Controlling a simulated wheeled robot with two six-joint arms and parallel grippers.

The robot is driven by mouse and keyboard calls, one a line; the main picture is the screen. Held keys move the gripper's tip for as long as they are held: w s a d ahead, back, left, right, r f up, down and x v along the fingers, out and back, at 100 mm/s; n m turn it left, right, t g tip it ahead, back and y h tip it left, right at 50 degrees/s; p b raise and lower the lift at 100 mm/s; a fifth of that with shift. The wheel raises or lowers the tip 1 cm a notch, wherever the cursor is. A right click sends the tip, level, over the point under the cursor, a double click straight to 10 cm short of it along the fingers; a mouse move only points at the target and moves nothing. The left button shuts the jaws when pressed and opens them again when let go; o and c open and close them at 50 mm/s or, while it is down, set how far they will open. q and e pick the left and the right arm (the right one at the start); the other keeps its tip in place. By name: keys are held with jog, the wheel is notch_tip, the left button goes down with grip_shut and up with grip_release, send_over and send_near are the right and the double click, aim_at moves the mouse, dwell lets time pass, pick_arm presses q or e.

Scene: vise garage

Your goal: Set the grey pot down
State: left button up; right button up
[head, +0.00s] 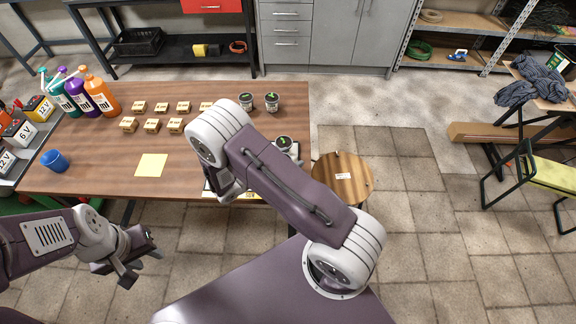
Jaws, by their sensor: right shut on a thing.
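My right gripper (224,188) is low over the front edge of the wooden table (90,182), mostly hidden behind my own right arm. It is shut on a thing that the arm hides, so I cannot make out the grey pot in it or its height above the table. A third such pot (284,142) shows just right of my arm. My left gripper (143,264) is open and empty, in front of the table.
A pale tray or board with a yellow label (246,196) lies partly hidden at the table's front edge.

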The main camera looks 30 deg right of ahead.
jog(key=shift+w+f, duration=0.1)
jog(key=shift+f, duration=2.1)
jog(key=o, duration=1.2)
